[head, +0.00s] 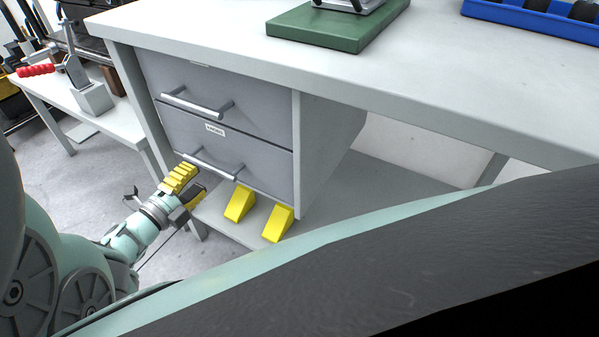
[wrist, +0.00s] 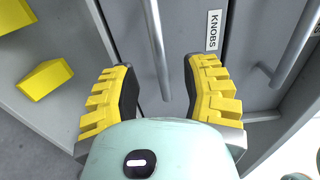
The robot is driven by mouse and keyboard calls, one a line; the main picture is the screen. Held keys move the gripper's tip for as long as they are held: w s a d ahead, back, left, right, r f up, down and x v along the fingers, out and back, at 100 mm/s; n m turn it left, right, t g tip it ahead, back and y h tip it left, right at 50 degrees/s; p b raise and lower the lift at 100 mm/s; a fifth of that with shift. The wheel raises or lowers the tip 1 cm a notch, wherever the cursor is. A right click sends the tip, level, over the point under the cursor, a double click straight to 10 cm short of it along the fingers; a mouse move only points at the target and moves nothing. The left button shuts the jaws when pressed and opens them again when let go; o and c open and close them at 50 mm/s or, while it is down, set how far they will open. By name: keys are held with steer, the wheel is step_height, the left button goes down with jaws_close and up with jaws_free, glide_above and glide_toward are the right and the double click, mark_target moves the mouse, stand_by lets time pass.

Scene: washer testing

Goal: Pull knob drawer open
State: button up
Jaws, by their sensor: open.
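The knob drawer (head: 255,161) is the lower of two grey drawers under the bench, and its front looks flush with the cabinet. In the wrist view its label (wrist: 214,30) reads KNOBS. Its bar handle (head: 212,167) runs across the front; in the wrist view the handle (wrist: 156,42) lies between my two yellow-padded fingers.
The upper drawer (head: 240,90) has a similar handle (head: 196,104). Two yellow wedges (head: 239,203) (head: 278,222) sit on the shelf (head: 225,225) below the drawers. A bench leg (head: 160,145) stands left of the drawers. Floor (head: 75,180) shows free at the left.

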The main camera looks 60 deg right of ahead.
mark_target(208, 165)
steer(key=shift+w+d+b, duration=0.15)
steer(key=shift+d+b, duration=0.15)
steer(key=shift+d, duration=2.35)
steer(key=shift+o, duration=0.2)
jaws_close()
steer(key=shift+a, duration=0.1)
